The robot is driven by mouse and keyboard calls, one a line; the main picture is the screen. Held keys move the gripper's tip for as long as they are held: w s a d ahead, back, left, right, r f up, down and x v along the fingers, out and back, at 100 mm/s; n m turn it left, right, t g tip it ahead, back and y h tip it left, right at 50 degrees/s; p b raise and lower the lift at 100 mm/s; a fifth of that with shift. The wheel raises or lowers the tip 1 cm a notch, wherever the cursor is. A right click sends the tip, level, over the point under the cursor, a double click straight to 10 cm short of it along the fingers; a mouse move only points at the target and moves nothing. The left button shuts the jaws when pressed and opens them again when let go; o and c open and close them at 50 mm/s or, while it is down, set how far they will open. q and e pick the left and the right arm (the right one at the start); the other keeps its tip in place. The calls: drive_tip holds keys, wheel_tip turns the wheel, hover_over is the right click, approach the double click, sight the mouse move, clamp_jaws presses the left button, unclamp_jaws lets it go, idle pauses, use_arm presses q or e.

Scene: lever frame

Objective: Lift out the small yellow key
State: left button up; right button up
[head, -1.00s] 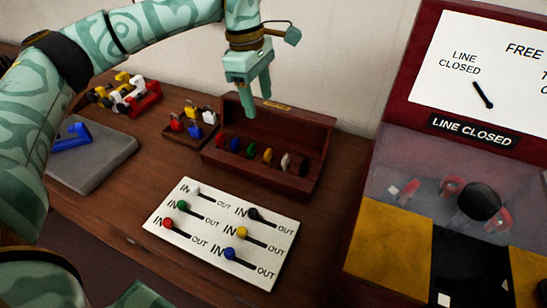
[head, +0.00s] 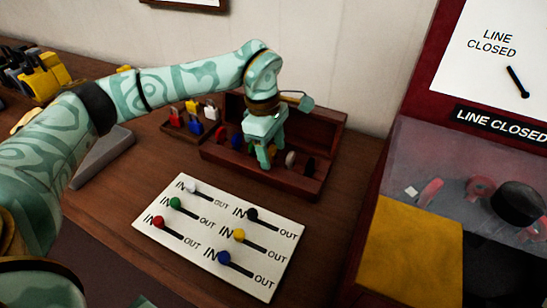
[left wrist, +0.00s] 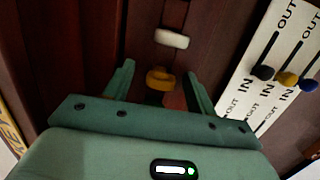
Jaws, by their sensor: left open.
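The yellow key (left wrist: 160,77) shows in the left wrist view with its rounded head up, between the two fingers of my left gripper (left wrist: 160,72). Gaps show on both sides of it. In the head view my left gripper (head: 266,156) points down into the open wooden key box (head: 245,173), and its fingers mostly hide the yellow key. A white key (head: 290,158) stands just to the right of the fingers, and it also shows in the left wrist view (left wrist: 172,38). My right gripper is not in view.
A red key (head: 220,132), a blue key (head: 236,141) and a black key (head: 309,166) stand in the same box. The white lever plate (head: 215,240) lies in front, its coloured knobs at the IN ends. Padlocks (head: 193,116) stand behind left; the "LINE CLOSED" cabinet (head: 412,250) stands right.

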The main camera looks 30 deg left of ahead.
use_arm(q)
drive_tip(key=shift+r, duration=0.1)
drive_tip(key=c, duration=1.1)
drive_tip(key=shift+o, duration=0.2)
